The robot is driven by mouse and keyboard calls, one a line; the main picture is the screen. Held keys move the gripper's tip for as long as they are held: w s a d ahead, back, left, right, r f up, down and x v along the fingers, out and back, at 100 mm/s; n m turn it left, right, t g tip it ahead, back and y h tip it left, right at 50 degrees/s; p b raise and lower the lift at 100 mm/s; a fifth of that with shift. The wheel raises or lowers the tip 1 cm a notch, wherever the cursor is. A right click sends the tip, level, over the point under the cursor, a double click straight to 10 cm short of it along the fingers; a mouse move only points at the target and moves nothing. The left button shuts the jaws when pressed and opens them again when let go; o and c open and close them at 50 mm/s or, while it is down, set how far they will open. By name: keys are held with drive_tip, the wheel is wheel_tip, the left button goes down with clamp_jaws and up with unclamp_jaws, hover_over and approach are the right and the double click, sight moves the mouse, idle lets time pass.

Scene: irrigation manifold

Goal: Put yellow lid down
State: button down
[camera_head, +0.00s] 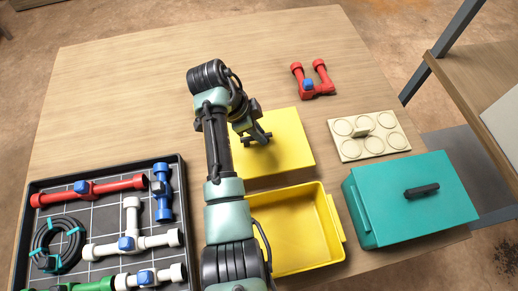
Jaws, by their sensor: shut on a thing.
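The yellow lid (285,145) is a flat square panel in the middle of the table, behind the open yellow box (292,228). My gripper (257,141) is over the lid's left-middle part and is shut on it, seemingly at a handle that the fingers mostly hide. The lid looks level and close to the table top. I cannot tell whether it touches the table. My arm hides the lid's left edge and the left part of the yellow box.
A black tray (178,163) with pipe fittings and a coiled hose fills the front left. A teal box (415,198) with a black handle stands at the right. A cream ring plate (369,135) and a red fitting (313,80) lie behind it. The table's back left is clear.

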sight(255, 143)
wheel_tip(255, 143, down, 7)
drive_tip(key=shift+r+b, duration=0.2)
drive_tip(key=shift+b, duration=0.1)
drive_tip(key=c, duration=0.8)
unclamp_jaws()
drive_tip(key=shift+f, duration=0.15)
drive_tip(key=p+v, duration=0.1)
drive_tip(key=v, duration=1.1)
drive_tip(key=shift+r, duration=0.2)
